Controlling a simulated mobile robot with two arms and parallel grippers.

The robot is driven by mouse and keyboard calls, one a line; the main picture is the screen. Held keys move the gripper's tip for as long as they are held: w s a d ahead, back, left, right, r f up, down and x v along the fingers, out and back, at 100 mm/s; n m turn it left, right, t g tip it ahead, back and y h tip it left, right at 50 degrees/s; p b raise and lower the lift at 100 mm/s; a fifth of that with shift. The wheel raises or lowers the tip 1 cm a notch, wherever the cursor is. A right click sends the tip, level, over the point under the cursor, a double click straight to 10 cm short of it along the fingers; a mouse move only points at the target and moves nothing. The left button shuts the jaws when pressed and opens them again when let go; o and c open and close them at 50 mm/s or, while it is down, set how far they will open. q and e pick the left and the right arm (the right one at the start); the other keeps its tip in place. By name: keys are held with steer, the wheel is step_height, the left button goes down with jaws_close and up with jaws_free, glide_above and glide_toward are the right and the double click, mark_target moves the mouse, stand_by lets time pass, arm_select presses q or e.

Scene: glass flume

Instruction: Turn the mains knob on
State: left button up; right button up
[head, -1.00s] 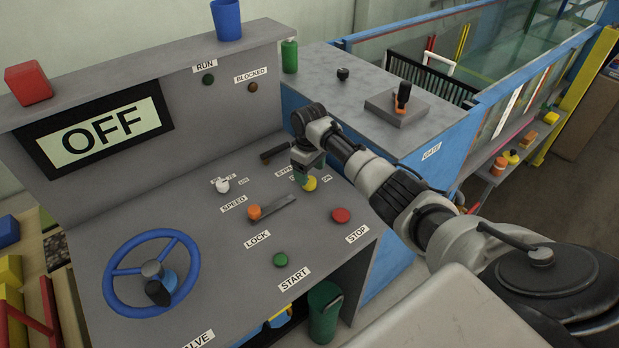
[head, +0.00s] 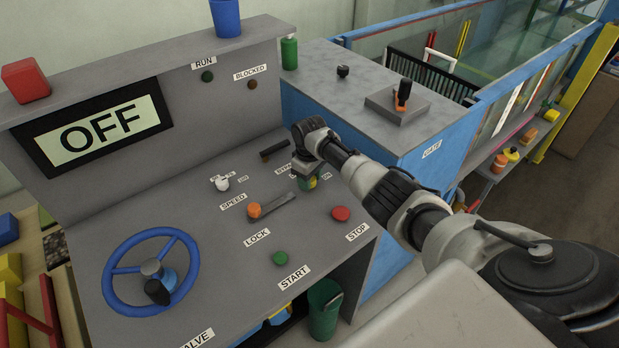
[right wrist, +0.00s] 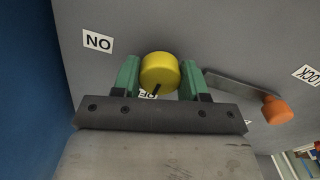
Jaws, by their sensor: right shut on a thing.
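The yellow mains knob (right wrist: 159,72) sits on the grey desk panel, between the green fingers of my right gripper (right wrist: 160,80), which is shut on it. A dark mark on the knob points down in the right wrist view, towards a partly hidden label (right wrist: 148,94). The ON label (right wrist: 98,41) lies upside down at upper left there. In the head view, my right gripper (head: 309,177) reaches down over the knob (head: 312,183) and hides most of it. The display (head: 99,131) reads OFF. My left gripper is not in view.
An orange-ended lock lever (head: 272,204) lies close beside the knob. A red stop button (head: 340,213), green start button (head: 280,258), white speed knob (head: 222,184) and blue valve wheel (head: 112,297) are also on the desk. A dark handle (head: 274,150) lies behind the gripper.

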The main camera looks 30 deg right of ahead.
steer(key=shift+r+m, duration=0.1)
steer(key=shift+m, duration=0.2)
steer(key=m+p, duration=0.2)
steer(key=m, duration=0.1)
steer(key=shift+r, duration=0.1)
steer(key=m+p, duration=0.1)
steer(key=m, duration=0.3)
steer(key=shift+m+p, duration=0.4)
steer(key=m+p, duration=0.1)
steer(key=m, duration=0.4)
steer(key=shift+a, duration=0.1)
steer(key=m, duration=0.4)
steer(key=shift+w, duration=0.1)
steer(key=shift+m, duration=0.5)
steer(key=o, duration=0.9)
steer(key=shift+o, duration=0.2)
steer(key=shift+p, duration=0.3)
